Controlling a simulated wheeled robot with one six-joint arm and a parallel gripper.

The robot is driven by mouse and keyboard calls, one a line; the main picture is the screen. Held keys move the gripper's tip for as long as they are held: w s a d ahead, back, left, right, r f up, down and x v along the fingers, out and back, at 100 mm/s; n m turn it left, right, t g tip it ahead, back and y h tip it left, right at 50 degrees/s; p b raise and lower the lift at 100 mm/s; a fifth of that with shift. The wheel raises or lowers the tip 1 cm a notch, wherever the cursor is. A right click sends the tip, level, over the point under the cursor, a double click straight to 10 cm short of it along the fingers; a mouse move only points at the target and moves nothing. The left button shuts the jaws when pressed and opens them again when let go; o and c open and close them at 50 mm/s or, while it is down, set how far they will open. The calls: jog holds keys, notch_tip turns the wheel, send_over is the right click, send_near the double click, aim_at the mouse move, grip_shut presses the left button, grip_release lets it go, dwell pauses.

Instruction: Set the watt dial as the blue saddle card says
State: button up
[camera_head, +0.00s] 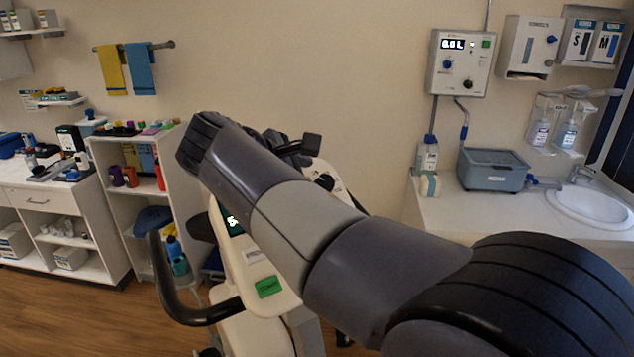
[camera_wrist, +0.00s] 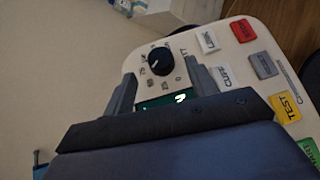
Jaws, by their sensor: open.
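The watt dial is a black round knob (camera_wrist: 160,61) with a white pointer line and printed marks around it, on the cream bike console (camera_wrist: 255,80). In the head view a dark knob (camera_head: 325,182) shows on the console (camera_head: 262,262), partly behind my arm. My gripper (camera_wrist: 160,73) is open in the wrist view. Its two fingers stand apart at either side below the knob, with nothing seen between them but the console and part of a green-lit display (camera_wrist: 165,101). I cannot tell whether they touch the console. I cannot make out the blue saddle card in either view.
Beside the knob are LINK (camera_wrist: 208,42), CUFF (camera_wrist: 222,78), red (camera_wrist: 243,31), grey (camera_wrist: 263,66) and yellow TEST (camera_wrist: 286,106) buttons. A black handlebar (camera_head: 185,305) curves at the console's left. A wall box (camera_head: 461,62) with knobs hangs above the sink counter.

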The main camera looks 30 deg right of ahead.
aim_at(322, 181)
jog(key=v, duration=0.7)
jog(key=shift+b, duration=0.4)
jog(key=p+x, duration=0.1)
jog(key=x, duration=0.9)
jog(key=shift+d+f+p, duration=0.15)
jog(key=shift+d+p, duration=0.05)
jog(key=shift+p, duration=0.2)
jog(key=shift+a, duration=0.15)
